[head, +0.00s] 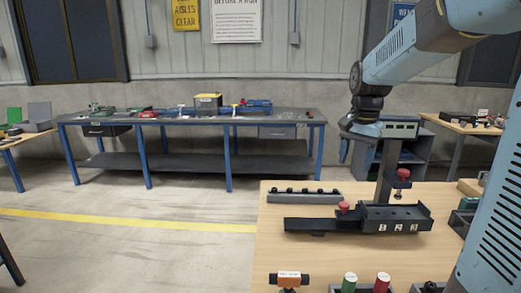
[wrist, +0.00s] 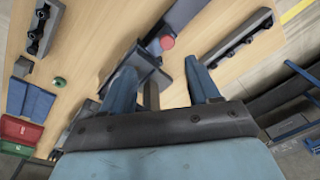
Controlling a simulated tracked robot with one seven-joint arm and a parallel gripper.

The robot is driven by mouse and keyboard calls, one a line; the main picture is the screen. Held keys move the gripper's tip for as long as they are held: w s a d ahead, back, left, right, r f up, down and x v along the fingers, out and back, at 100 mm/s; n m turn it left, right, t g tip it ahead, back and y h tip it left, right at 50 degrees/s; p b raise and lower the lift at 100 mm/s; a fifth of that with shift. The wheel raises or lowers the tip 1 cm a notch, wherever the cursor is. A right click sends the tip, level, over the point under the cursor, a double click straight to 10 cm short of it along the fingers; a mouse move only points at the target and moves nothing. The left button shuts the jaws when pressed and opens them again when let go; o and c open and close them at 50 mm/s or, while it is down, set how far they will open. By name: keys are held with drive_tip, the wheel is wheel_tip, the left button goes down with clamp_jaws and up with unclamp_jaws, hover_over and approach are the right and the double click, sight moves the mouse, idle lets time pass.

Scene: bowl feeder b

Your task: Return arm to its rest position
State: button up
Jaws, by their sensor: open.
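My arm reaches in from the upper right of the head view, bent downward. My gripper (head: 364,132) hangs above the back of the wooden table (head: 275,240). It is behind and to the left of the upright post of a dark fixture (head: 400,216), and looks clear of the tabletop. In the wrist view my gripper (wrist: 162,66) shows two blue fingers spread apart, with nothing held between them. The fixture's red knob (wrist: 167,42) shows beyond the fingers. The exact gap between the gripper and the post cannot be told.
A dark rail (head: 304,196) lies on the table behind the fixture. A green cylinder (head: 349,281), a red cylinder (head: 382,281) and an orange-black part (head: 289,279) stand at the front edge. A long workbench (head: 190,117) stands along the wall. Open floor lies to the left.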

drive_tip(key=s+a+n+t, duration=0.3)
drive_tip(key=s+n, duration=0.5)
drive_tip(key=s, duration=1.3)
drive_tip(key=shift+s+a+r+t, duration=0.15)
drive_tip(key=shift+r+t, duration=0.15)
drive_tip(key=shift+t, duration=0.5)
drive_tip(key=shift+c, duration=0.3)
